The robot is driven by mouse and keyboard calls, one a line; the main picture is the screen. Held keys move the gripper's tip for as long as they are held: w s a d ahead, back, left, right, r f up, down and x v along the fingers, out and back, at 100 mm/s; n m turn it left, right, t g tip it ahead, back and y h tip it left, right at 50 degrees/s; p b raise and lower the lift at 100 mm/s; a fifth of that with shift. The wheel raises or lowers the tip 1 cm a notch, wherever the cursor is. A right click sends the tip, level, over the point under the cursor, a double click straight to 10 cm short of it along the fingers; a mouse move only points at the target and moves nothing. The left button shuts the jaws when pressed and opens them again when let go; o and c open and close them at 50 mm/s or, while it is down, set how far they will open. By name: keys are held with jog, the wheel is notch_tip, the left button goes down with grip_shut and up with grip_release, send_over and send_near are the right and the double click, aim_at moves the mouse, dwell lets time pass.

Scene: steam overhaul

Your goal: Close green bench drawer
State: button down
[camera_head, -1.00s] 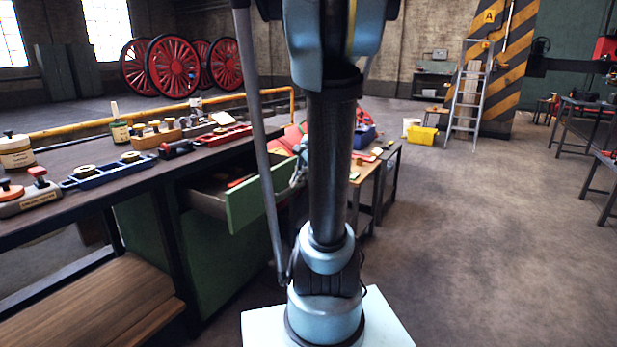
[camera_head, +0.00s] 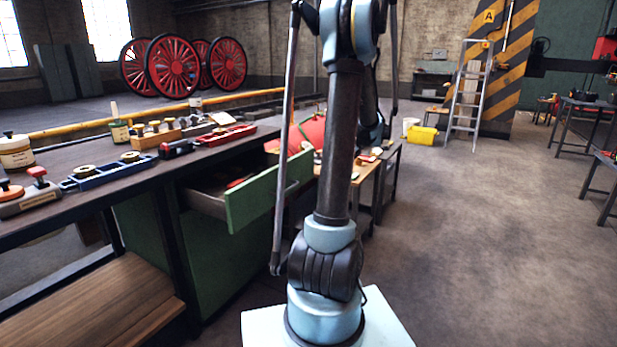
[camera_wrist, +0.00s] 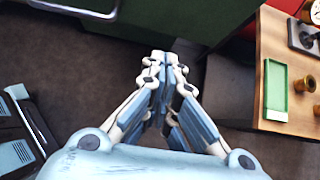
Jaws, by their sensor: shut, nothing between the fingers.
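The green bench drawer (camera_head: 262,198) stands open, pulled out from under the dark workbench top on the left in the head view. Its green front faces right, and part of its inside shows behind the front. My gripper (camera_wrist: 165,62) is shut and empty in the wrist view, fingertips together above the dark floor. In the head view my arm hides the gripper. A green surface (camera_wrist: 205,18) lies beyond the fingertips in the wrist view; I cannot tell whether it is the drawer front or the bench side. No contact with it shows.
The workbench top (camera_head: 105,172) carries a blue tray (camera_head: 95,176), a red tray (camera_head: 228,135), jars and tools. A wooden side table (camera_wrist: 272,55) holding a green tray (camera_wrist: 276,90) stands right of my gripper. Open floor (camera_head: 480,230) lies on the right.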

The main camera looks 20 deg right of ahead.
send_near(302, 180)
notch_tip(302, 180, down, 3)
jog(key=s, duration=0.1)
jog(key=w+a, duration=0.2)
jog(key=shift+w+a, duration=0.25)
jog(key=shift+w, duration=0.15)
dwell(0.4)
